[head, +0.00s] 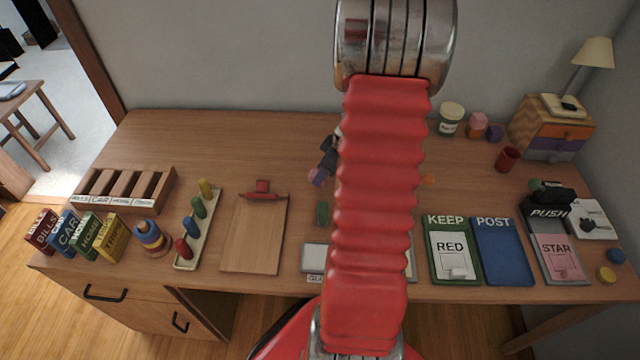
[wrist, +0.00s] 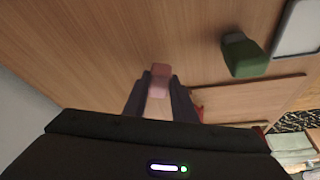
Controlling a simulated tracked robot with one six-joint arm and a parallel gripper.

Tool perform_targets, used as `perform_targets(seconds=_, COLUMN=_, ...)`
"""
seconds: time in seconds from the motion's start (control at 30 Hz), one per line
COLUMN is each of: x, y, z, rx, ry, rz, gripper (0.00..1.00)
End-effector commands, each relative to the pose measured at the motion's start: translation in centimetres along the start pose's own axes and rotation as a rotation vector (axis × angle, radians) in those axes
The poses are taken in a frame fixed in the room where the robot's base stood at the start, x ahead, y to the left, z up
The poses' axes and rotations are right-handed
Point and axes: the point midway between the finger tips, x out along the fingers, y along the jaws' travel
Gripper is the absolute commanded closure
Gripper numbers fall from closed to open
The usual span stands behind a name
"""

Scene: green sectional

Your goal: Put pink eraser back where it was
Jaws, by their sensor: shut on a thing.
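The pink eraser (wrist: 159,80) is between the fingertips of my gripper (wrist: 158,92) in the wrist view. My gripper is shut on it. In the head view my dark gripper (head: 328,158) shows just left of my red arm, with the mauve-pink eraser (head: 318,177) at its tip. It is over the middle of the desk, behind a green block (head: 322,213). I cannot tell whether the eraser touches the desk. My arm hides part of the gripper and the desk behind it.
The green block also shows in the wrist view (wrist: 245,56). A wooden clipboard (head: 253,240) with a red clip lies to the left, near a peg tray (head: 180,262). KEEP (head: 437,275) and POST (head: 502,250) trays are at right. The desk's back left is clear.

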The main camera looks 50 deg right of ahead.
Motion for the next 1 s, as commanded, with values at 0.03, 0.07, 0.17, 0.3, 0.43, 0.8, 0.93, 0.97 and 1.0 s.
perform_targets(seconds=0.03, x=0.0, y=0.0, z=0.0, rx=0.000, ry=0.000, rz=0.000, gripper=1.00)
perform_targets(seconds=0.07, x=0.0, y=0.0, z=0.0, rx=0.000, ry=0.000, rz=0.000, gripper=1.00)
perform_targets(seconds=0.17, x=0.0, y=0.0, z=0.0, rx=-0.001, ry=0.000, rz=0.000, gripper=1.00)
perform_targets(seconds=0.3, x=0.3, y=-0.1, z=0.1, rx=0.000, ry=-0.001, rz=-0.002, gripper=1.00)
perform_targets(seconds=0.43, x=1.5, y=-0.1, z=0.7, rx=0.001, ry=-0.002, rz=-0.003, gripper=1.00)
perform_targets(seconds=0.8, x=3.5, y=-0.1, z=1.4, rx=-0.001, ry=-0.001, rz=-0.001, gripper=1.00)
perform_targets(seconds=0.93, x=3.5, y=-0.1, z=1.4, rx=-0.001, ry=-0.001, rz=-0.001, gripper=1.00)
perform_targets(seconds=0.97, x=3.5, y=-0.1, z=1.4, rx=-0.001, ry=-0.001, rz=-0.001, gripper=1.00)
perform_targets(seconds=1.0, x=3.6, y=-0.1, z=1.5, rx=-0.001, ry=-0.001, rz=-0.001, gripper=1.00)
